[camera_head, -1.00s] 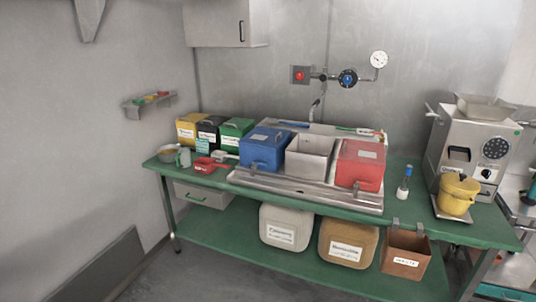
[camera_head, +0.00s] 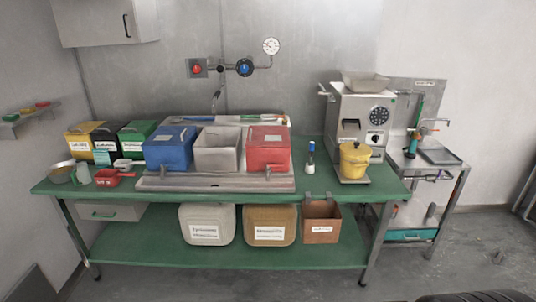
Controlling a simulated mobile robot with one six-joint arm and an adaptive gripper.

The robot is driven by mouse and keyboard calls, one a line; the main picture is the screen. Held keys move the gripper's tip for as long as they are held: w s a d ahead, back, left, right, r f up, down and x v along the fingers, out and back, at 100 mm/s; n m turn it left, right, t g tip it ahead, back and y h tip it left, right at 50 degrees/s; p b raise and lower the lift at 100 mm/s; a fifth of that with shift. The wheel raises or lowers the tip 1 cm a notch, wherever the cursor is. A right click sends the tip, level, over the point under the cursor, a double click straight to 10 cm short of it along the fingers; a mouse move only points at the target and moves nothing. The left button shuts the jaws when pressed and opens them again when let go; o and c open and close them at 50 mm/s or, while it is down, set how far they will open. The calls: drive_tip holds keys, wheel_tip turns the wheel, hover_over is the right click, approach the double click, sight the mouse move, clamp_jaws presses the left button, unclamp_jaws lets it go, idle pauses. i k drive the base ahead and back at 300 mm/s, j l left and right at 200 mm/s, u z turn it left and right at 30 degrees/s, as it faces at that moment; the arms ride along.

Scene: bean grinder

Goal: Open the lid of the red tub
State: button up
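The red tub (camera_head: 268,155) stands at the right end of a metal tray (camera_head: 205,182) on the green table. Its red lid (camera_head: 268,134) lies shut on top and bears a pale label. A metal tap-like fitting (camera_head: 268,171) sits at its front. A grey open bin stands close at its left. My gripper is not in view.
A blue tub (camera_head: 168,150) and the grey bin (camera_head: 217,152) share the tray. Right of the red tub stand a small bottle (camera_head: 311,158), a yellow pot (camera_head: 354,160) and a grinder (camera_head: 361,115). Free floor (camera_head: 320,285) lies in front of the green table (camera_head: 225,193).

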sight(257, 136)
drive_tip(key=i+j, duration=0.2)
drive_tip(key=i, duration=0.2)
drive_tip(key=i+j, duration=0.2)
drive_tip(key=i, duration=0.25)
